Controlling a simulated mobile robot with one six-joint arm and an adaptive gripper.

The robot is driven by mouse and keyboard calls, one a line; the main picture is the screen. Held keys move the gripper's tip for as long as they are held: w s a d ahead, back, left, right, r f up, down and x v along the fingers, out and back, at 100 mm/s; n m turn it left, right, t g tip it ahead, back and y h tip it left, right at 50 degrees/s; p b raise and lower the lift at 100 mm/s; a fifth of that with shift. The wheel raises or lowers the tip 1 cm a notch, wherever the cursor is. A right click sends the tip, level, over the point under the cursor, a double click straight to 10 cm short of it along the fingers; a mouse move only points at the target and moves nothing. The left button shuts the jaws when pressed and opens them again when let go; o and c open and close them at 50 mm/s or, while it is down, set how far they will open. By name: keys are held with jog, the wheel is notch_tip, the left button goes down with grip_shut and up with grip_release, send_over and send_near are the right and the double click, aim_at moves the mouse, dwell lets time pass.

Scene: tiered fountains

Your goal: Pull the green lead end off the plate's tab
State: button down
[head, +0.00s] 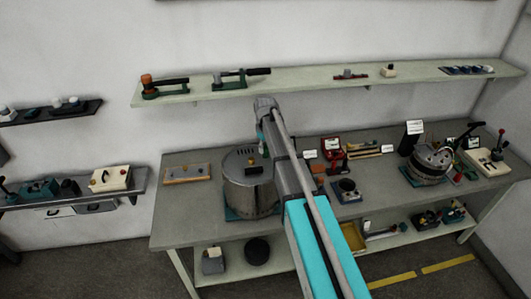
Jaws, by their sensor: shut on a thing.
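My arm rises from the bottom middle to its far joint in front of the back shelf. A short part hangs down from that joint, and my gripper is hidden behind the arm. I cannot make out the green lead end, the plate or its tab. A large metal drum (250,194) stands on the bench just left of the arm, with small dark and yellow parts on its top. The arm covers the bench to the right of the drum.
The grey bench (187,215) bears a small board (187,172) at left, a red instrument (332,147) right of the arm and a round metal device (431,160) at right. A pale wall shelf (310,81) holds green tools. Dark shelves hang at left.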

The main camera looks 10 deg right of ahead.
aim_at(265, 147)
jog(key=shift+r+p, duration=1)
dwell(1.4)
jog(key=shift+r+p, duration=1.3)
